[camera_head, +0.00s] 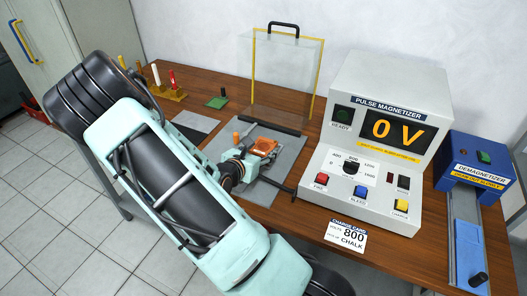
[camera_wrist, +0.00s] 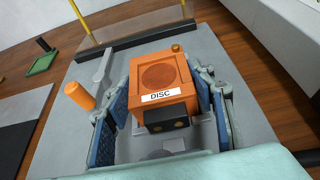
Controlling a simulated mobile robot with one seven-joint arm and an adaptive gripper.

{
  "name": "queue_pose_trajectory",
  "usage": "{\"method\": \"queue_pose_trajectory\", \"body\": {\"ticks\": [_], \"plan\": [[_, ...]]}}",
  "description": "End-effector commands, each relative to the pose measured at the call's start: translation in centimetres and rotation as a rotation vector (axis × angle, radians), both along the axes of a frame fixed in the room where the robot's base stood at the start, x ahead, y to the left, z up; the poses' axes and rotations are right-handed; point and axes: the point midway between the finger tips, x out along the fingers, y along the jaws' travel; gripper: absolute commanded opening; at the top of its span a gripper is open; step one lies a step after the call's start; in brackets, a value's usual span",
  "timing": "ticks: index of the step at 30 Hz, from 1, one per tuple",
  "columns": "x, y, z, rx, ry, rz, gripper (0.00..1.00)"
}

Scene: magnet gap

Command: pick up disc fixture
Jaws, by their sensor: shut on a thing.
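The disc fixture is an orange block (camera_wrist: 160,75) with a round mark on top, a white "DISC" label and a dark front face. In the wrist view it sits between the two blue-padded fingers of my gripper (camera_wrist: 165,112), which is shut on it. In the head view the orange fixture (camera_head: 264,147) shows at the end of my gripper (camera_head: 252,156), over the grey mat (camera_head: 285,171). I cannot tell whether it rests on the mat or is slightly raised.
An orange post (camera_wrist: 79,95) stands left of the gripper. A clear yellow-edged shield (camera_head: 281,75) stands behind. The pulse magnetizer (camera_head: 343,130) showing 0 V and the blue demagnetizer (camera_head: 484,170) stand right. A charge card (camera_head: 346,237) lies in front. Coloured pegs (camera_head: 172,80) stand back left.

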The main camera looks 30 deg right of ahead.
Motion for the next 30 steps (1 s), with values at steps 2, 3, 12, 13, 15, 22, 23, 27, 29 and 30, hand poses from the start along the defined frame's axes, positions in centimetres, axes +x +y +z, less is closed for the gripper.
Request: {"method": "queue_pose_trajectory", "body": {"ticks": [2, 3, 12, 13, 15, 22, 23, 27, 29, 30], "plan": [[0.0, 0.0, 0.0, 0.000, 0.000, 0.000, 0.15], [0.0, 0.0, 0.0, 0.000, 0.000, 0.000, 0.10], [0.1, 0.0, 0.2, -0.002, -0.004, 0.000, 0.07], [0.1, 0.0, 0.3, -0.002, -0.004, 0.000, 0.07], [0.1, 0.0, 0.5, -0.002, -0.004, 0.000, 0.07], [0.1, 0.0, 2.5, -0.001, -0.008, -0.001, 0.07], [0.1, 0.0, 2.9, -0.001, -0.008, -0.001, 0.07], [-0.7, 1.1, 4.9, 0.001, -0.006, 0.001, 0.07], [-1.2, 1.7, 5.7, 0.001, -0.004, 0.003, 0.07], [-1.4, 2.0, 6.4, 0.002, -0.007, 0.001, 0.07]]}}
